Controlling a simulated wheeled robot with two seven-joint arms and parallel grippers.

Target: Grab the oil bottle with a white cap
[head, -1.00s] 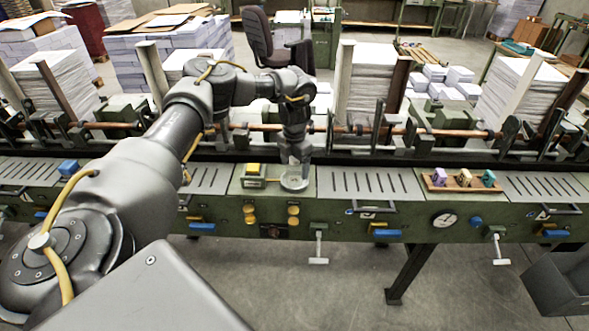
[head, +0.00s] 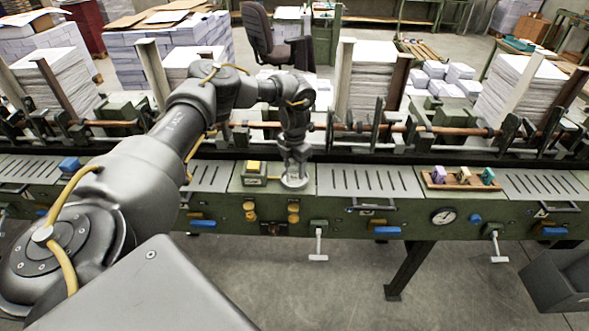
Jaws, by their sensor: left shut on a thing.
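My left gripper (head: 296,163) points down over the green machine bench, right above a small round clear dish or base (head: 294,182). Its fingers are closed around a small pale thing that the fingers mostly hide, apparently the oil bottle. I cannot make out its white cap or whether it touches the dish. My right gripper is not in view.
A wooden tray (head: 455,184) with small coloured blocks lies to the right. A copper-coloured rod (head: 400,130) and paper stacks (head: 371,80) stand behind the bench. Slotted plates (head: 361,183) are bare.

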